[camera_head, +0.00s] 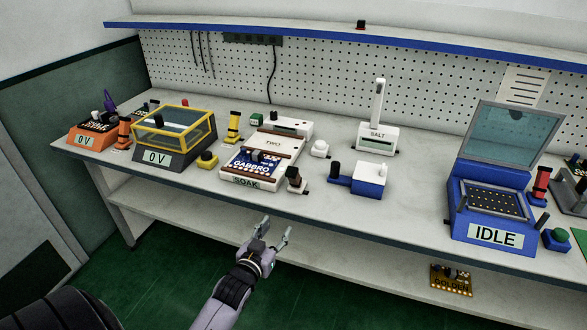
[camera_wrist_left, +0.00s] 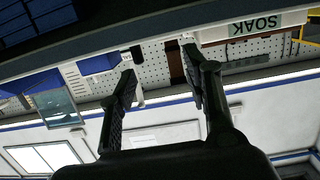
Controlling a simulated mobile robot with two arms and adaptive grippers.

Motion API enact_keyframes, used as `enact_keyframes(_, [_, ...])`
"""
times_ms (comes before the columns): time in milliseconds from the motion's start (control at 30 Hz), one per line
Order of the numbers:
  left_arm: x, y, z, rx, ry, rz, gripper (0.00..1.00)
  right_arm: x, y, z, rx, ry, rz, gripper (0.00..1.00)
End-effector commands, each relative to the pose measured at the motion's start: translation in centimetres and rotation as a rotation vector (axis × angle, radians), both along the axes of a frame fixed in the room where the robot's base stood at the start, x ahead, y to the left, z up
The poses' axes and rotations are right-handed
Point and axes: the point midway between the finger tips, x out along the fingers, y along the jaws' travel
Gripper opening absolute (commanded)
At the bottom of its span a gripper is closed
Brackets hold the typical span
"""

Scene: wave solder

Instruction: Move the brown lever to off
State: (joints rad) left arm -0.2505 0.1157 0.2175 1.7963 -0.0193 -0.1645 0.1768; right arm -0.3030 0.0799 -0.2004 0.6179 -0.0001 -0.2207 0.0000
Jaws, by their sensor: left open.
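The brown lever (camera_head: 296,178) stands at the front edge of the bench, just right of the white SOAK device (camera_head: 242,181). It looks roughly upright on a small pale base; its exact setting is too small to read. My left gripper (camera_head: 277,228) is open and empty, in front of and below the bench edge, apart from the lever. In the left wrist view, which is upside down, the open fingers (camera_wrist_left: 158,72) frame the bench area, and a brown piece (camera_wrist_left: 175,62), likely the lever, shows near the left-picture finger's partner. My right gripper is not in view.
A blue box (camera_head: 369,182) with a black knob stands right of the lever. A yellow button (camera_head: 207,160) sits left of the SOAK device. The blue IDLE machine (camera_head: 492,212) is farther right. A lower shelf (camera_head: 190,208) runs under the bench top (camera_head: 420,205).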

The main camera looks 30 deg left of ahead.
Motion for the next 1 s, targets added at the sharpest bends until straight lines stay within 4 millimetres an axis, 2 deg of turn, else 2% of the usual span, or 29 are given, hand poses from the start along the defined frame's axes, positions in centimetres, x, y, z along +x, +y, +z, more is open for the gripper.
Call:
enact_keyframes(33, [0.2,0.6,3.0,0.011,-0.058,0.009,0.45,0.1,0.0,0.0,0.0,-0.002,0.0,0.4])
enact_keyframes(100, [0.2,1.1,5.9,0.02,-0.111,0.017,0.45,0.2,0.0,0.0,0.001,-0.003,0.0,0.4])
enact_keyframes(200, [0.3,1.4,7.9,0.026,-0.151,0.022,0.45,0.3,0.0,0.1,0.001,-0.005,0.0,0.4])
enact_keyframes(367, [1.9,1.8,8.5,0.028,-0.161,0.023,0.45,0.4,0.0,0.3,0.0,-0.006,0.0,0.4])
enact_keyframes(800, [11.1,4.0,8.5,0.028,-0.159,0.023,0.45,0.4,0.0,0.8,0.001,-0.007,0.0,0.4])
enact_keyframes(1000, [14.7,4.9,8.4,0.028,-0.158,0.023,0.45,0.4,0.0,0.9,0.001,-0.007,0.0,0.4])
